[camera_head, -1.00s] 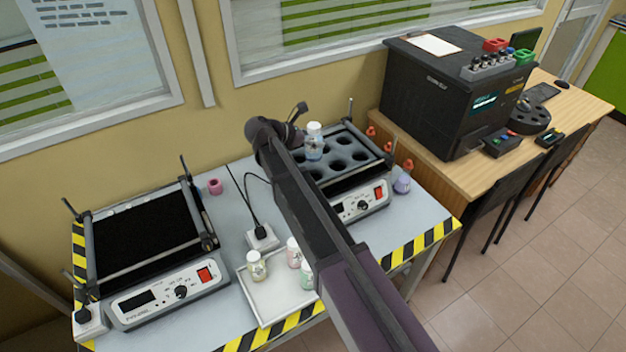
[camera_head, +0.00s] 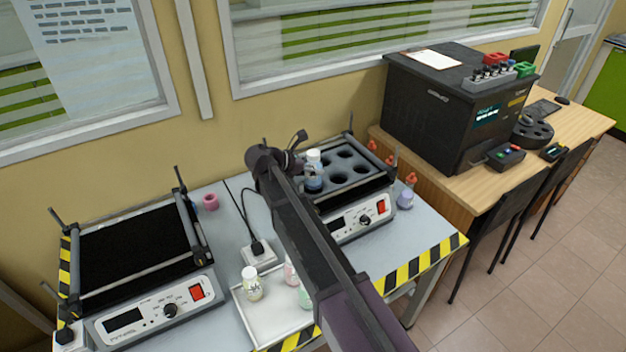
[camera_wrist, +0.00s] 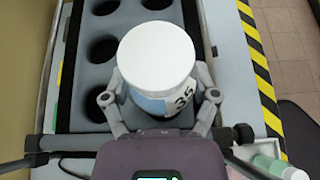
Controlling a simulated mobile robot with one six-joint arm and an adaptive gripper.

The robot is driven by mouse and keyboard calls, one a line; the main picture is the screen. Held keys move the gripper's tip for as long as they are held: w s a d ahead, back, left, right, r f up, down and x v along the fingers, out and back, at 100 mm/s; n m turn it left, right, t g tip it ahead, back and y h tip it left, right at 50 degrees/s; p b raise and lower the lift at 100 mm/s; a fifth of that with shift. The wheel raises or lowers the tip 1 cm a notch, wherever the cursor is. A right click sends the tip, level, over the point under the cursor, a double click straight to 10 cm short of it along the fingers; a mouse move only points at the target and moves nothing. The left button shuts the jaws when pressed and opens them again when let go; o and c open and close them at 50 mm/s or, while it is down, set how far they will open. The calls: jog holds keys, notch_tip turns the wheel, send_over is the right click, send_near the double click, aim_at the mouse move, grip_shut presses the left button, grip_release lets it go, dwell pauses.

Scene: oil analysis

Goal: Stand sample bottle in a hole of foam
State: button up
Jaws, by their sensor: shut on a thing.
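The sample bottle (camera_head: 314,172), with a white cap, blue contents and a label, is upright at the left part of the black foam (camera_head: 349,185) with round holes. In the wrist view my gripper (camera_wrist: 160,97) is shut on the bottle (camera_wrist: 158,55), one finger on each side. The foam (camera_wrist: 126,22) lies beneath, with several empty holes along the left and top. The bottle's cap and body hide what is under it, so I cannot tell whether its base is inside a hole. In the head view my arm hides most of the gripper.
A white tray (camera_head: 262,328) in front holds three bottles: yellowish (camera_head: 252,284), pink (camera_head: 290,270) and green (camera_head: 305,297). A second shaker (camera_head: 140,245) stands left. A purple-based bottle (camera_head: 405,199) stands right of the foam's device. A black machine (camera_head: 430,110) occupies the wooden desk.

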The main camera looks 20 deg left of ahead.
dwell(0.3)
jog(key=shift+f+b, duration=1.85)
jog(key=shift+f, duration=0.05)
jog(key=shift+f, duration=0.1)
jog(key=o, duration=1.1)
jog(key=shift+o, duration=0.2)
jog(key=shift+s+a+r+p, duration=0.3)
jog(key=shift+a+r+p, duration=0.1)
jog(key=shift+r, duration=0.1)
jog(key=p+v, duration=0.5)
jog(key=v, duration=0.5)
jog(key=shift+s+a, duration=0.2)
jog(key=shift+s, duration=0.15)
